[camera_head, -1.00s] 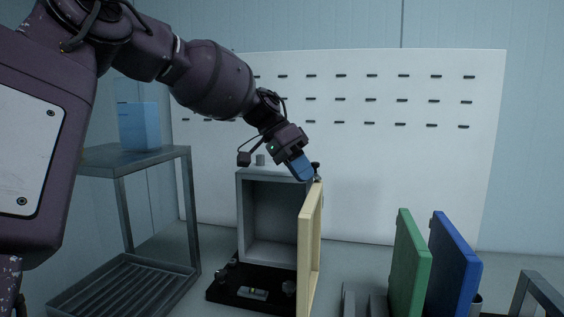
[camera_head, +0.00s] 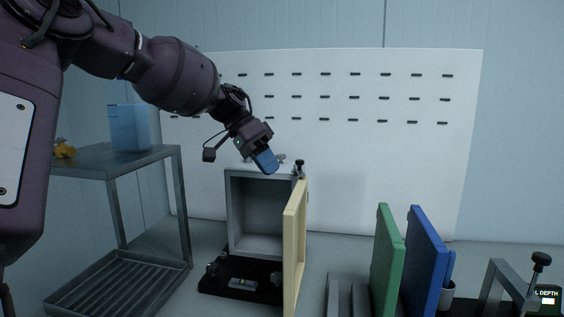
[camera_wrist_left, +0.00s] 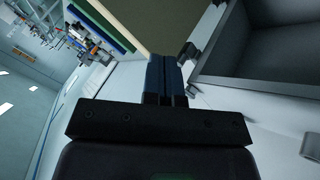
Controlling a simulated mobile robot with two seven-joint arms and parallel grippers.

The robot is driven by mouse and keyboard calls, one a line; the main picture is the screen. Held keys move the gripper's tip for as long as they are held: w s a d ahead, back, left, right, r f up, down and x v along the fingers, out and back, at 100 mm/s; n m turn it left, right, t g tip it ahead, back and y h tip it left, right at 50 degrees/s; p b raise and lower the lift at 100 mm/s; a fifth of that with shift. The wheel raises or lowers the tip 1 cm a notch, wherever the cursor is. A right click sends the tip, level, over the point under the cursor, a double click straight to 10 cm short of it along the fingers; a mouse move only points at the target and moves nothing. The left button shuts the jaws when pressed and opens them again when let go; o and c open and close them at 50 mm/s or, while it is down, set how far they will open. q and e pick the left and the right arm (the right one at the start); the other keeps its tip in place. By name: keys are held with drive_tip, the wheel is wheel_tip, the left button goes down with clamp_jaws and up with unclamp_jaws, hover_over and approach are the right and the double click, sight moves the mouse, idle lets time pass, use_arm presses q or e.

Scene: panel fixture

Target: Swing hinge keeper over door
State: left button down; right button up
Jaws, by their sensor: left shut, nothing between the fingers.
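A grey open-fronted box (camera_head: 229,215) stands on the bench in the head view. A cream door panel (camera_head: 296,245) stands swung open at its right side, seen nearly edge-on. A small dark knobbed fitting (camera_head: 300,168) sits at the box's top right corner, above the door; I take it for the hinge keeper. My left gripper (camera_head: 267,163), with blue fingertips, is shut and empty over the box's top, left of that fitting and apart from it. In the left wrist view the shut fingers (camera_wrist_left: 166,75) show beside the box opening (camera_wrist_left: 270,45). My right gripper is out of view.
A black base plate (camera_head: 240,282) with small knobs lies before the box. Green (camera_head: 388,260) and blue (camera_head: 426,260) panels stand upright to the right. A metal rack (camera_head: 115,160) with a light blue bin (camera_head: 130,128) is at left. A white slotted board (camera_head: 390,150) stands behind.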

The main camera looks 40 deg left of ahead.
use_arm(q)
drive_tip(key=s+r+p, duration=0.2)
drive_tip(key=s+r, duration=0.3)
drive_tip(key=r, duration=0.1)
drive_tip(key=shift+s+r, duration=0.15)
drive_tip(key=shift+r, duration=0.2)
